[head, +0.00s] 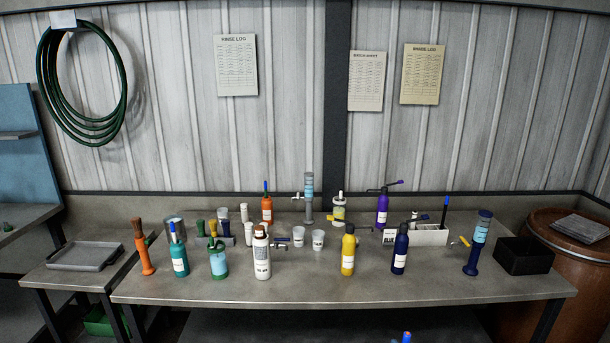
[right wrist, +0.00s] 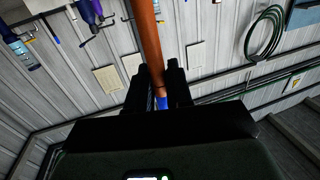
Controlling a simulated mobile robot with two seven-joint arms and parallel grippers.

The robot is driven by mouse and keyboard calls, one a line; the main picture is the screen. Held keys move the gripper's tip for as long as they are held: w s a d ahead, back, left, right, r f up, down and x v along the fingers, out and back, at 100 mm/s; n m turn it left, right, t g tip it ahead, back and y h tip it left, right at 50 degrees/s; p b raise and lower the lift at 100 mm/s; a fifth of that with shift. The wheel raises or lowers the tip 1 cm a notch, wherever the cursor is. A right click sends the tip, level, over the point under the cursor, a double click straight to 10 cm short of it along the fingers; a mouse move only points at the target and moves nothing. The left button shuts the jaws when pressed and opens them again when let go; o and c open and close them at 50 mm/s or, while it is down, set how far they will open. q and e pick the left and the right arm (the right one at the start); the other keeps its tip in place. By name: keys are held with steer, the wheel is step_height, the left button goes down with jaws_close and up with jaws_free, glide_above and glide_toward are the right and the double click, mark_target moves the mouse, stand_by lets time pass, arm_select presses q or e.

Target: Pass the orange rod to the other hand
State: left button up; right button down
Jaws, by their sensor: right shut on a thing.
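The orange rod (right wrist: 146,38) shows in the right wrist view, running from the top edge down between the two dark fingers of my right gripper (right wrist: 158,90). My right gripper is shut on the rod near its blue end (right wrist: 162,103). The rod's other end is outside that view. My left gripper is in neither view.
The grey table (head: 320,285) carries several bottles, an orange column (head: 143,250), a blue column (head: 478,243), two white cups and a black bin (head: 525,256). Its front strip is clear. A side table with a grey tray (head: 84,255) stands left, a brown barrel (head: 570,270) right.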

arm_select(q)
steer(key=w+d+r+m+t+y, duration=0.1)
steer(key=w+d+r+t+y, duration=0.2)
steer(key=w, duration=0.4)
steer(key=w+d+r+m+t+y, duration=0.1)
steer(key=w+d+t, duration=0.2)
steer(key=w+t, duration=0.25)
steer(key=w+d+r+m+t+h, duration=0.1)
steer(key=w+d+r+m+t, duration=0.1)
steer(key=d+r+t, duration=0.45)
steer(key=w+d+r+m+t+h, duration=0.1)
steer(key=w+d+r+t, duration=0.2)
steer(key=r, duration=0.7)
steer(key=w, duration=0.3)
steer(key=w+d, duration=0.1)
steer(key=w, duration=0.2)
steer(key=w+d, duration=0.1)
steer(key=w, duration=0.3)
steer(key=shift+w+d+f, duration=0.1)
arm_select(e)
steer(key=s+a+f+n+g+y, duration=0.3)
steer(key=a+n+y, duration=0.1)
steer(key=a, duration=0.5)
steer(key=s+a+f+n+g+y, duration=0.2)
steer(key=a+f+n+g+y, duration=0.2)
steer(key=a, duration=0.5)
steer(key=y, duration=0.2)
steer(key=shift+s+f+n+g+y, duration=0.2)
steer(key=shift+s+n+g+y, duration=0.1)
steer(key=shift+s, duration=0.1)
